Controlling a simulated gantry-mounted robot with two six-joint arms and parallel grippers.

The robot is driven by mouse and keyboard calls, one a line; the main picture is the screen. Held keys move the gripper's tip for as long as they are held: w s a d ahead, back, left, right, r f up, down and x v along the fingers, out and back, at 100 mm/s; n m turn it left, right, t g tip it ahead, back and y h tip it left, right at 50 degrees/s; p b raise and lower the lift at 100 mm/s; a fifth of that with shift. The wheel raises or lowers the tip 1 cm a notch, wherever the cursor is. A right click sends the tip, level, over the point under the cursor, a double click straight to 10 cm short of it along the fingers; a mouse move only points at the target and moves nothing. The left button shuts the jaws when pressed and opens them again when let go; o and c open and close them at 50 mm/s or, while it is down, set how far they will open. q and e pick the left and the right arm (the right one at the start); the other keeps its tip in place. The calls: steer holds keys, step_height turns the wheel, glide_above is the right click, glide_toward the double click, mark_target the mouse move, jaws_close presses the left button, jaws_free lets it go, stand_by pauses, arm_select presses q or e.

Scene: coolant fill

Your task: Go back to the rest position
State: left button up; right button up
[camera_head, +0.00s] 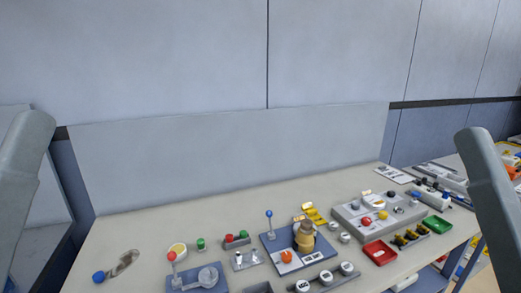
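Neither of my grippers shows. Only grey links of my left arm, at the left edge, and of my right arm, at the right edge, are in the head view, both raised in front of the bench. The workbench (140,233) carries a blue-grey plate (274,240) with a blue-knobbed lever (269,222), a tan rounded vessel (304,236) and an orange knob (286,256). A second plate (190,287) at the front has a red-knobbed lever (172,262) and a clear round part (208,276).
A grey panel (220,155) stands along the bench's back. A grey control box (375,213), a red tray (379,252) and a green tray (437,224) sit on the right. A blue knob (98,277) with a metal piece lies front left. The back left bench is clear.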

arm_select(q)
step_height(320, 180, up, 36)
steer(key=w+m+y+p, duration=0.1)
steer(key=p, duration=3.6)
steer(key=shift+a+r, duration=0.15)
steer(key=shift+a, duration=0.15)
